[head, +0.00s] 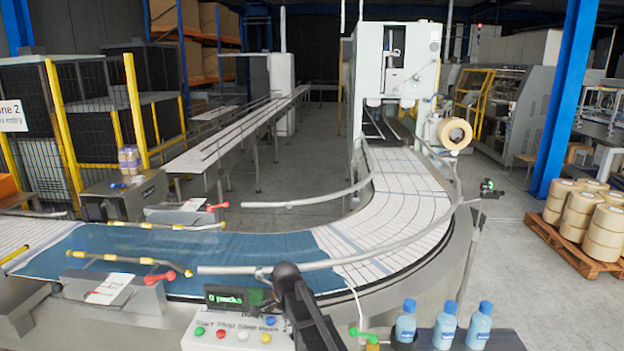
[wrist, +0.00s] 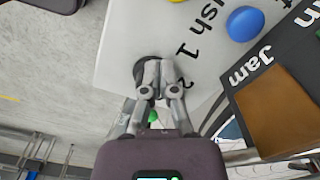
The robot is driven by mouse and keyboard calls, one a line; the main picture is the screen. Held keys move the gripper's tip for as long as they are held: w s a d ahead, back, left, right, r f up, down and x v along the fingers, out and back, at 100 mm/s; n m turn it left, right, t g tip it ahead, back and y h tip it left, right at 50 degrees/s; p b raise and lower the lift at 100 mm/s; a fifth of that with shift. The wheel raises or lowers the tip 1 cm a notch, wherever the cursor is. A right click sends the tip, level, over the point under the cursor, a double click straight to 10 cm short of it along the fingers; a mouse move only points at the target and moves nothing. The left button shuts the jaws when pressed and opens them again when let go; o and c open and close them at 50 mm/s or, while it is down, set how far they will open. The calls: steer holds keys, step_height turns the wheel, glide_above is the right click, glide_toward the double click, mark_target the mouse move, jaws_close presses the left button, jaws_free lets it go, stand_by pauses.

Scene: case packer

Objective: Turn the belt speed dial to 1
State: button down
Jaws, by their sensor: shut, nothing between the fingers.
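The belt speed dial (wrist: 140,72) is a dark round knob on the white control panel (wrist: 115,50), partly hidden behind my fingertips in the wrist view. The printed figures 1 and 2 stand to its right. Its pointer is hidden, so I cannot tell its setting. My gripper (wrist: 158,68) is shut and empty, with its fingertips over the dial; whether they touch it I cannot tell. In the head view the panel (head: 205,343) is at the bottom, and my dark arm covers its right side and the dial.
A blue button (wrist: 245,23) and a yellow one (wrist: 176,1) sit above the dial in the wrist view. A dark "Jam" plate (wrist: 240,72) is at the right. In the head view, a small display (head: 236,297) stands behind the panel and blue-capped bottles (head: 405,325) stand right of my arm.

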steer(key=shift+s+d, duration=0.55)
steer(key=shift+s, duration=0.35)
stand_by(1.0)
steer(key=shift+s+a, duration=0.3)
stand_by(0.3)
step_height(320, 180, up, 6)
steer(key=p, duration=0.6)
stand_by(0.4)
steer(key=s+d+f+n+b, duration=0.6)
steer(key=d+f+b, duration=0.3)
steer(key=d, duration=0.2)
steer(key=s+d+f+n+b, duration=0.6)
steer(key=s+d+f+b, duration=0.2)
steer(key=d, duration=0.4)
steer(key=shift+s+d+f+n+b, duration=0.3)
steer(key=shift+s+f+n+b, duration=0.1)
steer(key=shift+f+b, duration=0.45)
